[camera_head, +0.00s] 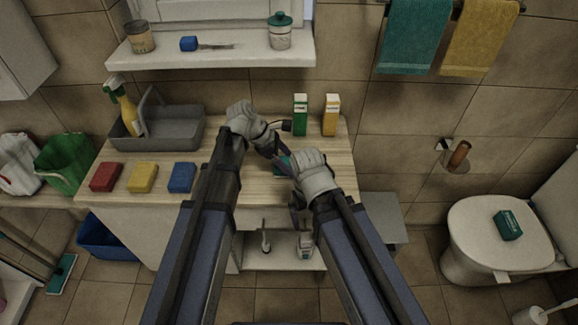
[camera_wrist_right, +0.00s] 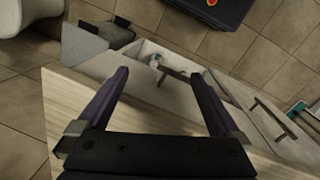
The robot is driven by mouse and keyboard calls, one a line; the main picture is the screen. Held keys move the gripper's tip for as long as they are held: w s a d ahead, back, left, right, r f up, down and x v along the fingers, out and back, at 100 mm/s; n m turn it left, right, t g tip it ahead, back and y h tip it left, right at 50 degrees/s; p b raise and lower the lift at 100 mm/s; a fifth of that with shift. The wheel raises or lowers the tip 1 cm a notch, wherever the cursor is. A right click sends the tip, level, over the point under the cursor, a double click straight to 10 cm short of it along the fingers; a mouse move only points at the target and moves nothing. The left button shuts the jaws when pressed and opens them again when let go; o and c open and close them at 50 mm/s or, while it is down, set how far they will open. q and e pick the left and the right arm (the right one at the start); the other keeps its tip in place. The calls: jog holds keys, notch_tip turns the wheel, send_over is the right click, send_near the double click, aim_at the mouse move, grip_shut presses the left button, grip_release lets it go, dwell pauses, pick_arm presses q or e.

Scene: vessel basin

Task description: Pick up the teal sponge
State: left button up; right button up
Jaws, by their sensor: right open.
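A teal patch (camera_head: 283,165), which looks like part of a sponge, shows on the wooden counter between my two grippers. Most of it is hidden by the right gripper and wrist. My right gripper (camera_head: 296,201) is beside it, over the counter's front part. In the right wrist view its two fingers (camera_wrist_right: 160,76) are spread wide with nothing between them, and no teal sponge shows there. My left gripper (camera_head: 275,138) is over the counter just behind the teal patch. I cannot tell whether its fingers are open. Another teal block or pack (camera_head: 508,225) lies on the toilet lid.
Red (camera_head: 105,177), yellow (camera_head: 142,177) and blue (camera_head: 181,178) sponges lie in a row on the left of the counter (camera_head: 228,185). A grey caddy (camera_head: 170,130) stands behind them. Green (camera_head: 300,114) and orange (camera_head: 331,115) cartons stand at the back right. An open drawer (camera_wrist_right: 150,55) lies below.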

aim_at(289, 163)
pick_arm(q)
jog(key=shift+c, duration=0.5)
notch_tip(289, 163, up, 10)
jog(key=p, duration=1)
jog(key=shift+r, duration=0.1)
notch_tip(289, 163, down, 10)
jog(key=b, duration=0.9)
jog(key=shift+b, duration=0.4)
